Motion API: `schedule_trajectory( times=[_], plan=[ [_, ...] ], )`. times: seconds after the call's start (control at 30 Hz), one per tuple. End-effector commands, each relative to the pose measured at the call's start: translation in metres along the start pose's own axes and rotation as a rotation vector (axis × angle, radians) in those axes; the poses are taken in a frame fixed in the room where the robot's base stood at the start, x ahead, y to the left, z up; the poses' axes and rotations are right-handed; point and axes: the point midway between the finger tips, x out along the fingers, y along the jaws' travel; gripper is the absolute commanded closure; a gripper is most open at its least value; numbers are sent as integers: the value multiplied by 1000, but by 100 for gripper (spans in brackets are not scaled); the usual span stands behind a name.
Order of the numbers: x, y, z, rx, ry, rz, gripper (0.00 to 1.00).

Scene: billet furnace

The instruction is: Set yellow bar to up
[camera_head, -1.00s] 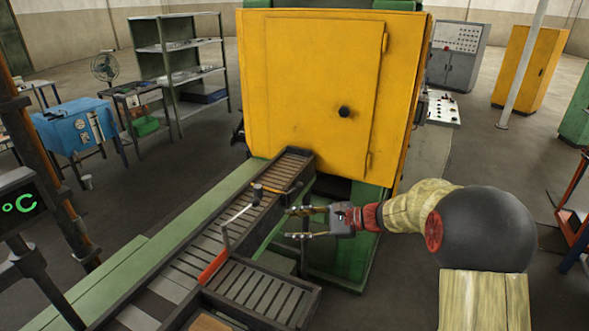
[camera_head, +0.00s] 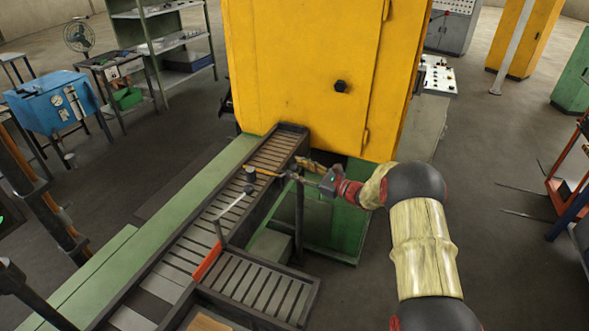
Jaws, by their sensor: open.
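A thin yellow bar (camera_head: 267,172) lies about level over the roller conveyor. Its right end meets the top of a dark upright post (camera_head: 299,222) beside the conveyor. My gripper (camera_head: 297,170) reaches in from the right at the post's top, by the bar's right end. Its jaws are open. One finger shows above and behind the bar; the other overlaps the post top. I cannot tell whether a finger touches the bar or whether the bar lies between them.
The yellow furnace cabinet (camera_head: 290,80) rises just behind. Open floor lies to the right.

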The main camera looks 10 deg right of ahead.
Motion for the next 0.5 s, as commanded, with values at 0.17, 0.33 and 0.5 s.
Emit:
schedule_trajectory(
  times=[0.17,0.33,0.5],
  plan=[
    [13,0,-1,0,1,0,59],
    [15,0,0,0,1,0,59],
    [15,0,0,0,1,0,62]
  ],
)
